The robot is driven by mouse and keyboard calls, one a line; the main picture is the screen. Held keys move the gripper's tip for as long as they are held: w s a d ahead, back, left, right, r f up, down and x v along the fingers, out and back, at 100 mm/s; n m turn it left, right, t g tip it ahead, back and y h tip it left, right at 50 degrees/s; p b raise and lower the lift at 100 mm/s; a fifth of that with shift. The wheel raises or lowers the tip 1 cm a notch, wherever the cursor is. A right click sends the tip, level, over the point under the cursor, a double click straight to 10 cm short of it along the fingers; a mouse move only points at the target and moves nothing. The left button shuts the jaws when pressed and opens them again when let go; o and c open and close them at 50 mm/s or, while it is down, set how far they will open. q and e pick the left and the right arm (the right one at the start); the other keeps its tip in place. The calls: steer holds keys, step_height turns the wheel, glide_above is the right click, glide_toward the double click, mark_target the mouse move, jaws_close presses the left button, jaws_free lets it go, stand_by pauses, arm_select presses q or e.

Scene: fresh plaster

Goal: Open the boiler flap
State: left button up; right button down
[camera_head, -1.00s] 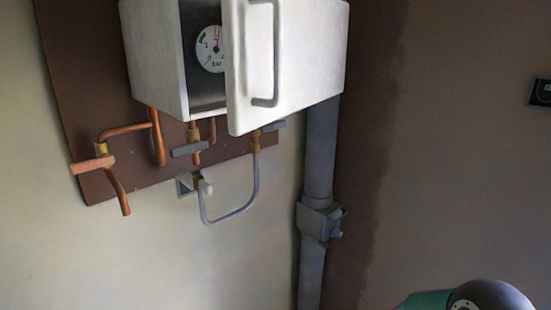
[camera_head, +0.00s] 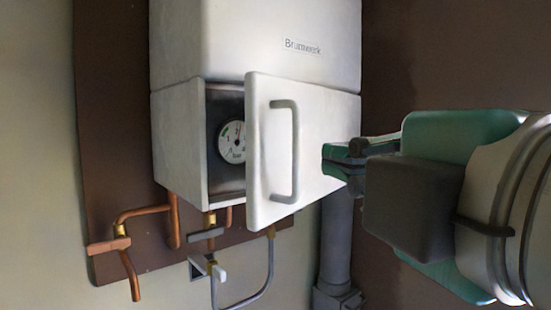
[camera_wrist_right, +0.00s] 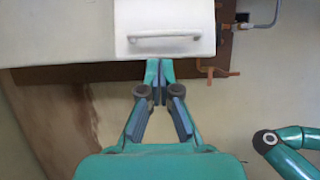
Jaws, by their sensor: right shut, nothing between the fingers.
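The white boiler flap (camera_head: 335,125) stands ajar on the lower front of the boiler (camera_head: 260,45). A dark gap on its left shows a round pressure gauge (camera_head: 232,142). The flap carries a grey bar handle (camera_head: 295,150); both the flap (camera_wrist_right: 165,18) and the handle (camera_wrist_right: 164,40) show in the right wrist view. My right gripper (camera_head: 338,165) is shut and empty, at the right part of the flap in the head view, to the right of the handle. In the right wrist view its fingertips (camera_wrist_right: 160,66) lie just below the flap; contact cannot be told. My left gripper is not in view.
Copper pipes with valves (camera_head: 122,243) and a bent grey pipe (camera_head: 262,290) hang below the boiler. A thick grey pipe (camera_head: 336,240) runs down below its right side. Plain wall (camera_head: 35,150) shows at the left.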

steer(key=p, duration=0.2)
glide_toward(276, 144)
steer(key=x, duration=0.5)
steer(key=shift+s+d, duration=0.1)
steer(key=shift+s, duration=0.05)
